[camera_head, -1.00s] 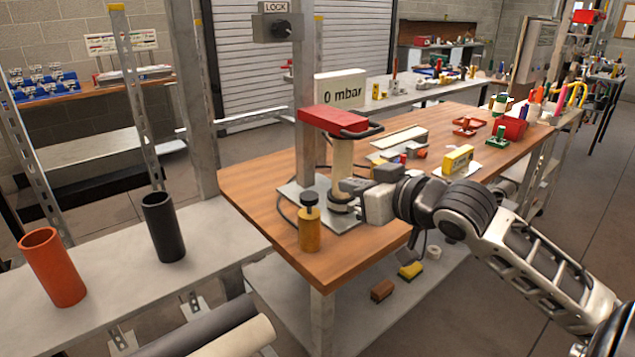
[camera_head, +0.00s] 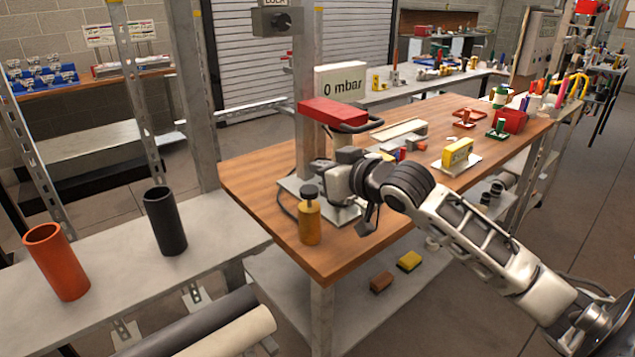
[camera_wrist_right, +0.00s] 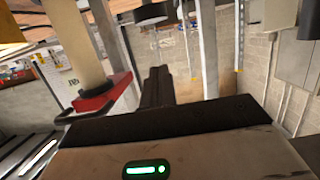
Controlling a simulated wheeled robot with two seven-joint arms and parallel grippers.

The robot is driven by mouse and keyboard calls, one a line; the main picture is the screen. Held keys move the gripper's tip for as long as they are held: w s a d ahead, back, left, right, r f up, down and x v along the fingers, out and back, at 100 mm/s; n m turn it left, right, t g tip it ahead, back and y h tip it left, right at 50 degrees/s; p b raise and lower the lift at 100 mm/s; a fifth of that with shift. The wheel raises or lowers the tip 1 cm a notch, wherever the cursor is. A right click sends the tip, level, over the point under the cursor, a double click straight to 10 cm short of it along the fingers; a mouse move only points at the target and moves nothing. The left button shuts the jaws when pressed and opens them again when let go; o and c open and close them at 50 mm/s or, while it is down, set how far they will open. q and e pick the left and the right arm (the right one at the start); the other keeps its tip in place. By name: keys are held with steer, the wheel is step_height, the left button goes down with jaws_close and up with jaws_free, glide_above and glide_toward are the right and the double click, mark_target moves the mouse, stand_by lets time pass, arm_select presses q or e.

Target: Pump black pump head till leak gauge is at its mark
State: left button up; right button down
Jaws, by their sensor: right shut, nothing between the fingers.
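The black pump head (camera_head: 309,191) sits on top of a yellow pump body (camera_head: 309,224), which stands upright at the front left of the wooden bench. The leak gauge (camera_head: 343,82), a white display behind the red clamp, reads 0 mbar. My right gripper (camera_head: 325,177) is shut and empty, just to the right of the pump head and in front of the beige column; whether it touches the head cannot be told. In the right wrist view its dark fingers (camera_wrist_right: 156,87) show together. My left gripper is not in view.
A red clamp (camera_head: 332,112) with a black handle tops the column beside the gripper. A metal post (camera_head: 306,75) rises behind. A yellow box (camera_head: 457,153) and other parts lie to the right. An orange tube (camera_head: 57,262) and a black tube (camera_head: 164,221) stand at left.

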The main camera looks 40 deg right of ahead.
mark_target(309, 192)
steer(key=f, duration=0.2)
steer(key=w+f, duration=0.1)
steer(key=f, duration=0.1)
steer(key=shift+w+f, duration=0.2)
steer(key=shift+f, duration=0.05)
